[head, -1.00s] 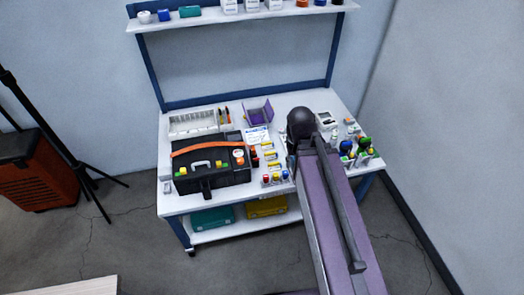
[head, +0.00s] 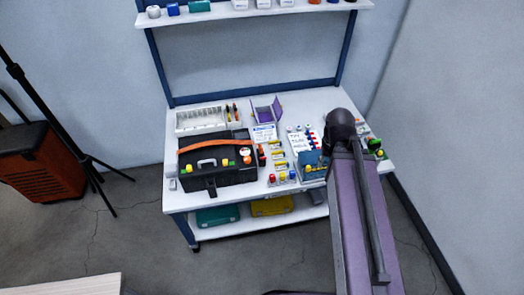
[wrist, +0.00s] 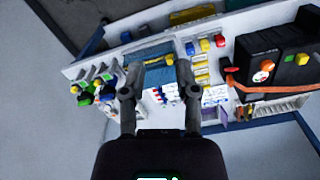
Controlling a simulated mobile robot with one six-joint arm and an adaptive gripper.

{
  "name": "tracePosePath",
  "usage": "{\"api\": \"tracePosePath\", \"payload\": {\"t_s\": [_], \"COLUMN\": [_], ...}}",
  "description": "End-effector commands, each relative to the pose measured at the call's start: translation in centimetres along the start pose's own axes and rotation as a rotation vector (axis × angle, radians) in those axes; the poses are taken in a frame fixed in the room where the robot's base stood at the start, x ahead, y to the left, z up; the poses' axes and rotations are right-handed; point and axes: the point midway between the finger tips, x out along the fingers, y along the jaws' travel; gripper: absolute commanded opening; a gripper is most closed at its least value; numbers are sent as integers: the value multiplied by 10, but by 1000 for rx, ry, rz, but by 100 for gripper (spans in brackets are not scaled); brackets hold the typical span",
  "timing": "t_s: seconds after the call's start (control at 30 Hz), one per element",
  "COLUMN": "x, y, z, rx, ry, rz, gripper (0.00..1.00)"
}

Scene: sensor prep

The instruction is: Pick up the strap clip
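I cannot pick out the strap clip with certainty at this size. A black tool bag (head: 216,175) with an orange strap (head: 215,144) stands on the left of the bench, and a dark tab hangs from its front. The bag also shows at the right of the wrist view (wrist: 285,62). My gripper (wrist: 157,66) is open and empty, its fingers well apart over the bench. Between and beyond the fingertips is a blue block or box (wrist: 150,75) with a yellow piece by the right finger. In the head view my arm hides the gripper.
The white bench (head: 180,199) also holds a white divided tray (head: 199,119), a purple holder (head: 266,110), a card with small red and blue parts (head: 304,140) and coloured pieces. Green and blue items (wrist: 87,93) crowd the other side of my gripper. A shelf (head: 220,15) overhangs the back.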

Motion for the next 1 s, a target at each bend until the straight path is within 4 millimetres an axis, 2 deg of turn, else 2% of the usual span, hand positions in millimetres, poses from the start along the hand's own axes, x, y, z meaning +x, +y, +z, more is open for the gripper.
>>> {"api": "tracePosePath", "payload": {"t_s": [0.17, 0.3, 0.47, 0.6, 0.7, 0.83, 1.0], "x": [9, 26, 51, 75, 90, 104, 112], "y": [-9, -30, -78, -127, -163, -204, -233], "z": [-21, -58, -120, -175, -209, -240, -258], "rx": [-17, -50, -104, -163, -202, -243, -271], "ry": [0, 0, 0, 0, 0, 0, 0], "rz": [0, 0, 0, 0, 0, 0, 0], "gripper": [40, 40, 40, 40, 40, 40, 40]}}
